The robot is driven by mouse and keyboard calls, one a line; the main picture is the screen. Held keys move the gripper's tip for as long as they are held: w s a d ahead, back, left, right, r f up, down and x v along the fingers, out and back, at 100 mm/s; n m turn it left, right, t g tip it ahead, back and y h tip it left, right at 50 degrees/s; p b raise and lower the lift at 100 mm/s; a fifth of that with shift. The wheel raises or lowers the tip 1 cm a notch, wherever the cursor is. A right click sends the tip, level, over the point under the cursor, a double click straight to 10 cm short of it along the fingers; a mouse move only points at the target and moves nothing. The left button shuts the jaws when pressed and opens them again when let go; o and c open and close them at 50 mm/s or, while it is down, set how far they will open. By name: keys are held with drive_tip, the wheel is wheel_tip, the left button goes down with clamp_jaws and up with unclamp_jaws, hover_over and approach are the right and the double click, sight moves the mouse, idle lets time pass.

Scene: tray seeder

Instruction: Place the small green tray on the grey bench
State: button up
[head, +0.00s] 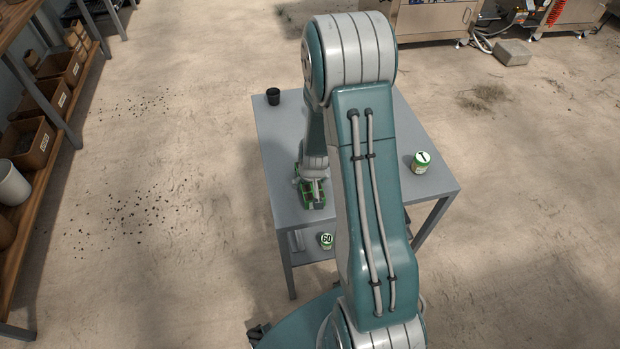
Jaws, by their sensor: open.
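The grey bench (281,135) stands in the middle of the view, partly hidden behind my arm. The small green tray (318,205) is at the bench's near left part and appears to rest on the top. Brown contents show inside it. My gripper (313,190) points down right at the tray and covers part of it. Its jaws are open. Whether the fingers touch the tray is too small to tell.
A black pot (273,97) stands at the bench's far left corner. A green and white can (422,162) stands near the right edge. Another can (326,240) sits on the lower shelf. Wooden shelving with bins (27,143) is at the left.

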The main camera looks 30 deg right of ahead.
drive_tip(key=v, duration=1.2)
drive_tip(key=shift+s, duration=0.1)
wheel_tip(320, 180, up, 13)
drive_tip(key=n+t, duration=0.1)
hover_over(312, 187)
drive_tip(key=s+a, duration=0.4)
drive_tip(key=a, duration=0.2)
drive_tip(key=s+a+r+n+t, duration=0.1)
drive_tip(key=s+a+r+n, duration=0.1)
drive_tip(key=s+a+r, duration=0.4)
drive_tip(key=s+r, duration=0.3)
drive_tip(key=s, duration=0.3)
drive_tip(key=shift+s+r+t+y, duration=0.25)
drive_tip(key=shift+t+y, duration=0.15)
